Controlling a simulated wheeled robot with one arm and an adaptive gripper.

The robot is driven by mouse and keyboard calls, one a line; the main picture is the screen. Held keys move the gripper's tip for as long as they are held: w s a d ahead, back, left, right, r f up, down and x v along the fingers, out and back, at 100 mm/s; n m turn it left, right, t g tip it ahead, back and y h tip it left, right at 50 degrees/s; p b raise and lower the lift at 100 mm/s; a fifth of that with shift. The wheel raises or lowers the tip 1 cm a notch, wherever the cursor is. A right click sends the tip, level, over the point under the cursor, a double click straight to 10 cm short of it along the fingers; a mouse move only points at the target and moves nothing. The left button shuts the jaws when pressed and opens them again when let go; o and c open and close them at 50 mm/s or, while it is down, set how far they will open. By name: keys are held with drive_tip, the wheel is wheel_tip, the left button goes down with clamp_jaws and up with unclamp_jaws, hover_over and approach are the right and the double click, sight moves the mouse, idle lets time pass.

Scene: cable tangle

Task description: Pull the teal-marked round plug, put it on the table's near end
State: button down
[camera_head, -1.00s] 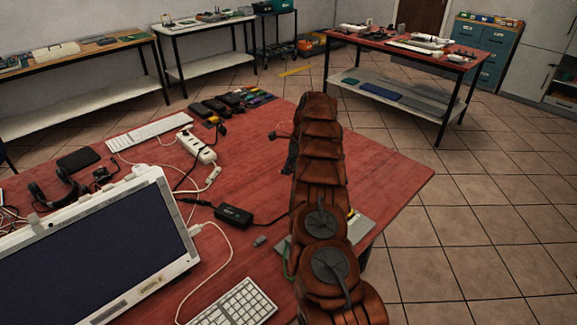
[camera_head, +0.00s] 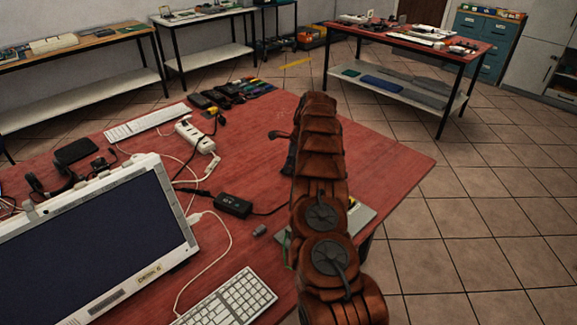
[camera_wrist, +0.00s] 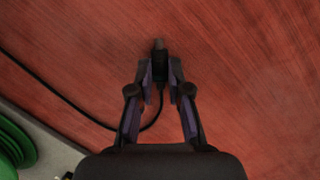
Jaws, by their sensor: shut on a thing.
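In the wrist view, my gripper (camera_wrist: 160,75) is shut on a dark plug (camera_wrist: 160,55) with a greyish tip, which sticks out beyond the fingertips over the red table (camera_wrist: 240,60). A black cable (camera_wrist: 65,98) runs from the plug back between the fingers and curves off to the upper left. I cannot make out a teal mark or the plug's exact shape. In the head view, my brown arm hides most of the gripper and the plug. The white power strip (camera_head: 195,137) lies left of the arm, with a black plug and cable at its far end.
A black adapter (camera_head: 233,206), white keyboard (camera_head: 232,300) and monitor (camera_head: 105,250) stand left of my arm. A grey plate (camera_head: 360,218) lies by the table edge, with a green coil (camera_wrist: 14,145) at it in the wrist view.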

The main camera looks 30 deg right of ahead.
drive_tip(key=c, duration=1)
unclamp_jaws()
drive_tip(key=shift+r, duration=0.1)
drive_tip(key=shift+v, duration=5.85)
